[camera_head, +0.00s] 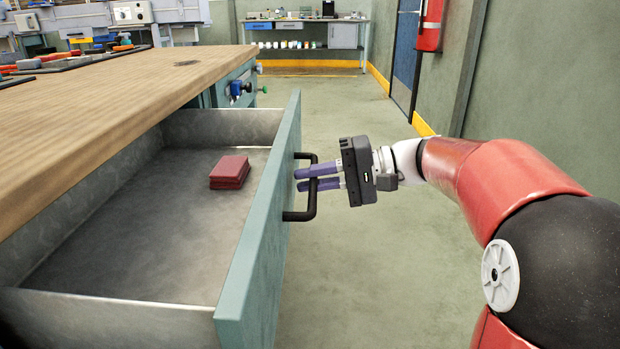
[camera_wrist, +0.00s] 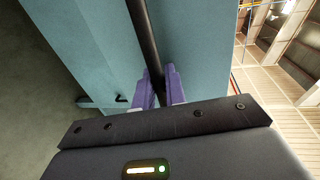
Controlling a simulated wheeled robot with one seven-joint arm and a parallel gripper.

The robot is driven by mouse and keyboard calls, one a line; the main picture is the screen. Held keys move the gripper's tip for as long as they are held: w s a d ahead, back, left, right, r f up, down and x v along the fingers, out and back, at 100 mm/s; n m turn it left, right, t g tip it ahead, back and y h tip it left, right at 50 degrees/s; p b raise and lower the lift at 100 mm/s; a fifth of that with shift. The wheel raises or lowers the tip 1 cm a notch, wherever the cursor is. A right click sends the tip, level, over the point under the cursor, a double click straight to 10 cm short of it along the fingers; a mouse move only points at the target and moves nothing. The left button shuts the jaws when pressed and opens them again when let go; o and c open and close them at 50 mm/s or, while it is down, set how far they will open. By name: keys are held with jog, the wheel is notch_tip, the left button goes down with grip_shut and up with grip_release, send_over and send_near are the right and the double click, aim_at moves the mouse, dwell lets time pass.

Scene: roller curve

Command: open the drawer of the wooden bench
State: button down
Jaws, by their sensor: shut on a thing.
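The drawer (camera_head: 250,250) of the wooden bench (camera_head: 100,95) stands pulled well out, with its grey metal inside showing in the head view. Its front panel is teal and carries a black bar handle (camera_head: 300,216). My gripper (camera_head: 316,178) is shut on the handle, with one purple finger on each side of the bar. In the wrist view the fingers (camera_wrist: 160,88) close around the black handle (camera_wrist: 146,40) in front of the teal panel (camera_wrist: 195,40). A dark red block (camera_head: 229,171) lies inside the drawer.
Tools (camera_head: 60,62) lie on the bench top. A vise-like blue and black item (camera_head: 240,88) is at the bench's far side. Open floor (camera_head: 350,270) lies right of the drawer.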

jog(key=c, duration=1.5)
grip_release()
jog(key=shift+c, duration=0.2)
jog(key=v, duration=0.7)
jog(key=shift+d+p, duration=0.4)
jog(key=shift+s, duration=0.1)
